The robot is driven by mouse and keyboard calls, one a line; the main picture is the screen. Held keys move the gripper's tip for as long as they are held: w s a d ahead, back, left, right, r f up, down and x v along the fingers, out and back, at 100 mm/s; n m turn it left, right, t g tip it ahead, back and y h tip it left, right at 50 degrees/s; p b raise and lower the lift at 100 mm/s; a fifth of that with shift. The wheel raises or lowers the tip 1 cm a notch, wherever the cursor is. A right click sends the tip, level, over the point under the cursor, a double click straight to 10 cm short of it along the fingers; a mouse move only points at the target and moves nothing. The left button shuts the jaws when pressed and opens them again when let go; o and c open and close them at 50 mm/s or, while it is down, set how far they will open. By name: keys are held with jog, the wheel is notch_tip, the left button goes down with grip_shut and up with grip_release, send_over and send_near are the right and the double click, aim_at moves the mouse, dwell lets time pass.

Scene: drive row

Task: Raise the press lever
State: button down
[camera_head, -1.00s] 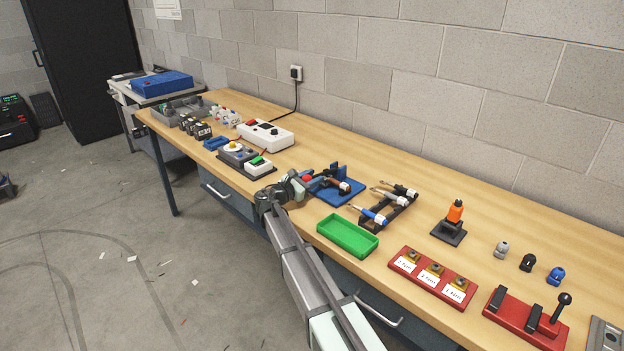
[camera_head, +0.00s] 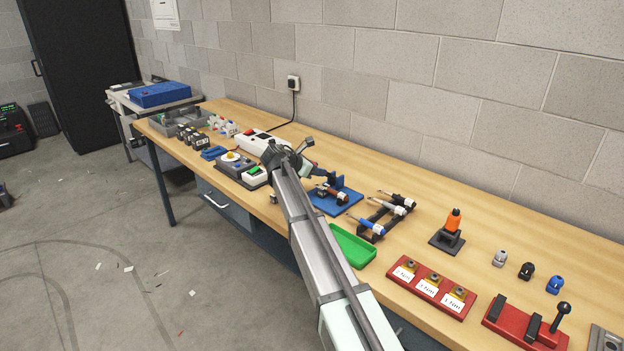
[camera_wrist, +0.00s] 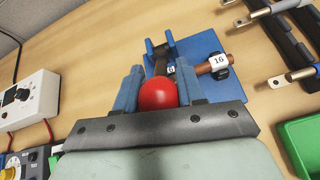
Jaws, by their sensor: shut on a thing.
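The press has a blue base (camera_head: 345,200) on the bench, with a brown cylinder (camera_wrist: 214,64) marked 16 lying across it in the wrist view. Its lever ends in a round red knob (camera_wrist: 157,95). My gripper (camera_wrist: 158,80) is shut on this knob, with one blue-grey finger on each side. In the head view my gripper (camera_head: 306,168) is above the press, and my wrist and arm hide the knob. Most of the lever's arm is hidden behind the knob and fingers.
A block wall runs behind the bench.

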jog(key=w+d+r+g+y, duration=0.3)
jog(key=w+r, duration=0.1)
jog(key=shift+d+g+y, duration=0.35)
jog(key=shift+g+y, duration=0.05)
jog(key=shift+w+d+r+g+y, duration=0.15)
jog(key=shift+w+d+g+y, duration=0.25)
jog(key=shift+w+d, duration=0.1)
jog(key=shift+w+d+r, duration=0.2)
jog(key=shift+w+d, duration=1.5)
jog(key=shift+d, duration=0.1)
jog(key=shift+f, duration=0.1)
jog(key=c, duration=1)
grip_release()
jog(key=shift+c, duration=0.2)
jog(key=shift+o, duration=1.4)
